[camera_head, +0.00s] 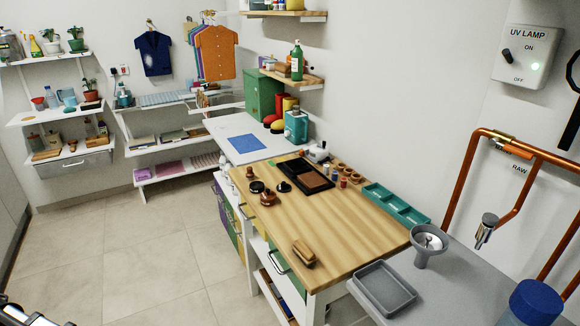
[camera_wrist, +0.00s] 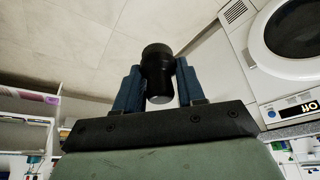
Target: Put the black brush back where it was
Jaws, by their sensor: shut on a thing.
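In the wrist view, my gripper (camera_wrist: 159,88) is shut on a black brush (camera_wrist: 158,68). It shows as a short, black, round body with a wider collar at the far end and a pale grey near end. Its bristles cannot be made out. The two blue fingers press on its sides, and it is held clear of any surface, with pale floor tiles behind it. I cannot make out the held brush in the head view. A brown wooden brush (camera_head: 303,253) lies near the front edge of the wooden worktop (camera_head: 345,238) there.
The worktop also bears a black tray (camera_head: 292,172), dark round-handled tools (camera_head: 267,197) and a teal divided tray (camera_head: 396,205). A grey tray (camera_head: 382,288) and grey funnel (camera_head: 430,245) stand on the grey counter. The worktop's middle is clear. A white machine (camera_wrist: 285,50) is at the wrist view's right.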

